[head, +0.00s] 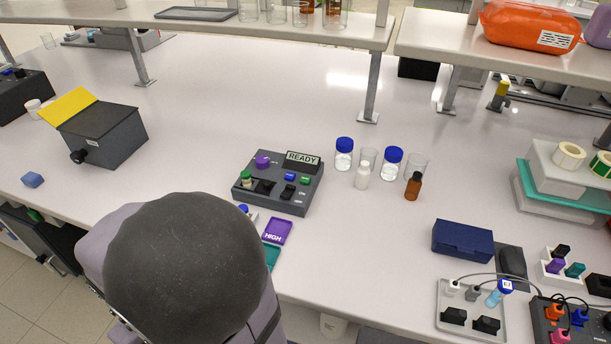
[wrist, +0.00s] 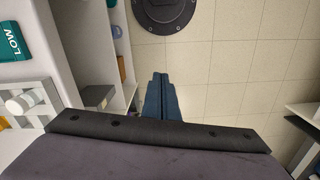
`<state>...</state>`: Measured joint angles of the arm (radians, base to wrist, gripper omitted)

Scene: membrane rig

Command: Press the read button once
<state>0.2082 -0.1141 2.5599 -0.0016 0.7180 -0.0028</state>
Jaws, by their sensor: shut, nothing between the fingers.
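A dark control box (head: 290,205) stands on the bench near the centre of the head view. Its small display (head: 303,159) reads READY. Its top carries a blue button (head: 290,177), a green button (head: 305,181), a purple knob (head: 263,161) and black switch-like parts. The button labels are too small to tell which one is read. My gripper (wrist: 158,80) is shut and empty in the wrist view, out over the tiled floor and apart from the box. In the head view my arm hides it.
A purple HIGH tray (head: 277,232) and a partly hidden teal tray (head: 271,255) lie in front of the box. Blue-capped bottles (head: 343,155) and a brown bottle (head: 413,187) stand to its right. A shelf (head: 220,27) overhangs the back.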

